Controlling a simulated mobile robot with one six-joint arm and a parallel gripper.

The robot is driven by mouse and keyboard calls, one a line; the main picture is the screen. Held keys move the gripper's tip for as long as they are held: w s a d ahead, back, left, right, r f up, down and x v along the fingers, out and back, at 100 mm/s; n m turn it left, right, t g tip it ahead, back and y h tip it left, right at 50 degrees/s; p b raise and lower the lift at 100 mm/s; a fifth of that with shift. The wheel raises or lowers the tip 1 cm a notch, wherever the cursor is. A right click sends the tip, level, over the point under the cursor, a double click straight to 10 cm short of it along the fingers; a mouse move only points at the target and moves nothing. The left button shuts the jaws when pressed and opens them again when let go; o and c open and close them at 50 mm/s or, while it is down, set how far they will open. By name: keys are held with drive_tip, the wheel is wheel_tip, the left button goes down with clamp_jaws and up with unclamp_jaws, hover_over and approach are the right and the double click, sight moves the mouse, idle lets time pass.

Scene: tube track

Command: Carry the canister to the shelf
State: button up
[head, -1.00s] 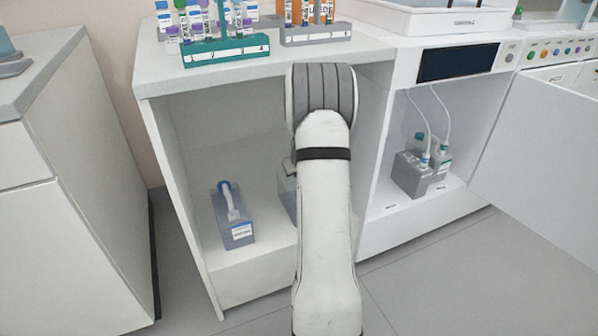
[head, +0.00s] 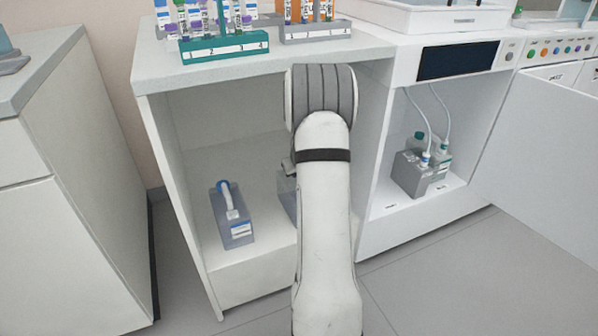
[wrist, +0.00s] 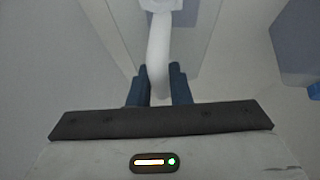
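In the wrist view my gripper (wrist: 159,82) has its two dark blue fingers on either side of a white curved handle, with no clear gap. The handle belongs to a pale grey canister (wrist: 190,45) below it. In the head view my arm hides the gripper and most of a grey canister (head: 286,196) in the open lower bay. A second grey canister (head: 233,222), with a blue and white handle and a label, stands left of it on the bay floor.
The bay is in a white cabinet (head: 264,284) under a counter with tube racks (head: 225,49). Another bay on the right holds grey bottles (head: 412,176) with tubes, beside an open white door (head: 540,150). A grey-blue body (wrist: 298,42) shows at the wrist view's right edge.

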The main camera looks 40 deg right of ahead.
drive_tip(key=o, duration=0.5)
drive_tip(key=p+v, duration=0.2)
drive_tip(key=v, duration=0.5)
drive_tip(key=shift+s+a+r+p, duration=0.1)
drive_tip(key=shift+s+r+p, duration=0.1)
drive_tip(key=shift+r+p, duration=0.1)
